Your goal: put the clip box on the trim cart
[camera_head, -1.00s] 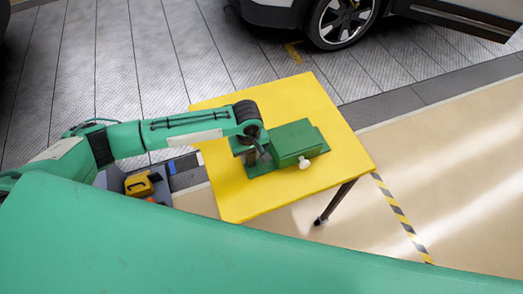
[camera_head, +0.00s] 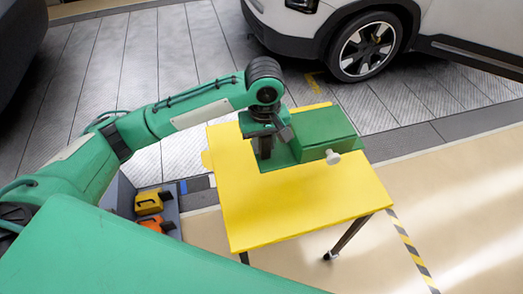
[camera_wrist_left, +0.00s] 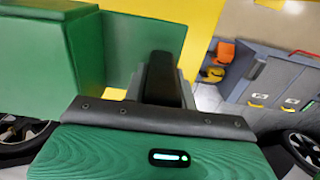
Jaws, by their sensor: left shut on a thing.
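The clip box, as I take it, is a green box (camera_head: 322,128) with a flat green plate and a white knob on its front. In the left wrist view the box (camera_wrist_left: 38,62) fills the left side. The trim cart, as I take it, is a yellow-topped table (camera_head: 300,208) on dark legs. My left gripper (camera_head: 265,146) is shut on the plate beside the box, at the box's left. In the head view the box overlaps the cart top's far right edge and looks raised above it; the gap is hard to judge. My right gripper is not in view.
A grey bin (camera_head: 172,200) at the cart's left holds a yellow item (camera_head: 149,202) and an orange item (camera_head: 156,223). A white car (camera_head: 285,17) stands beyond the cart. The near part of the cart top is bare. A striped floor line (camera_head: 411,250) runs at the right.

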